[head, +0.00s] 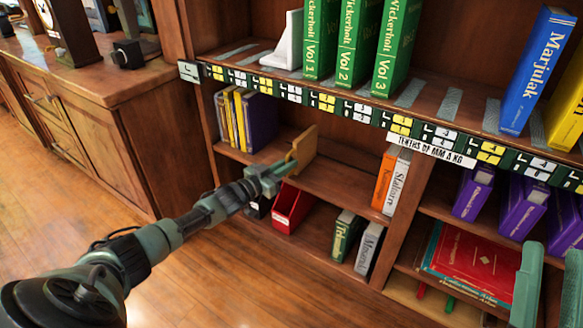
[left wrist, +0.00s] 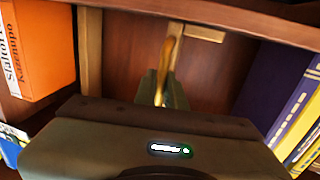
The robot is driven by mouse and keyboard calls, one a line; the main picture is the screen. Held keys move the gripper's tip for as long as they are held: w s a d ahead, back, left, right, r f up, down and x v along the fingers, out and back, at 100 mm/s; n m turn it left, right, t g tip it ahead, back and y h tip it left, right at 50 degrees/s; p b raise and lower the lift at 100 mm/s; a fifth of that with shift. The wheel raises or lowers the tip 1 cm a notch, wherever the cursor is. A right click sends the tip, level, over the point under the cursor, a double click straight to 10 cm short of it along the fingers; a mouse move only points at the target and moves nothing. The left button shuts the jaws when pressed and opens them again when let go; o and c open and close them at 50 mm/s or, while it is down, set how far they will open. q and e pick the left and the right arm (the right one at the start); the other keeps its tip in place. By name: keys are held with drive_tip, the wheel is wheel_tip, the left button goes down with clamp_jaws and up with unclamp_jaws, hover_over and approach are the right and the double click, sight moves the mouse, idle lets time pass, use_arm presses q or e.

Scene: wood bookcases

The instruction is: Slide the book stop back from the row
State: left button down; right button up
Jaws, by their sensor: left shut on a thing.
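The book stop (head: 304,149) is an upright light-wood piece on the middle shelf of the left bay. It stands right of a row of yellow and dark purple books (head: 262,122), with a gap between. My left gripper (head: 272,178) reaches in from the front and is shut on the stop's near edge. In the left wrist view, the stop (left wrist: 168,50) shows as a thin golden edge between the fingers (left wrist: 162,90); the fingers hide its lower part. My right gripper (head: 549,252) shows at the lower right, its two green fingers apart and empty.
Orange and white books (head: 389,180) stand at the shelf's right end, with bare shelf between. A red bin (head: 291,208) sits below. Green books (head: 357,45) stand above.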

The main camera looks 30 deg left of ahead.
use_arm(q)
drive_tip(key=shift+a, duration=0.1)
drive_tip(key=c, duration=1.5)
unclamp_jaws()
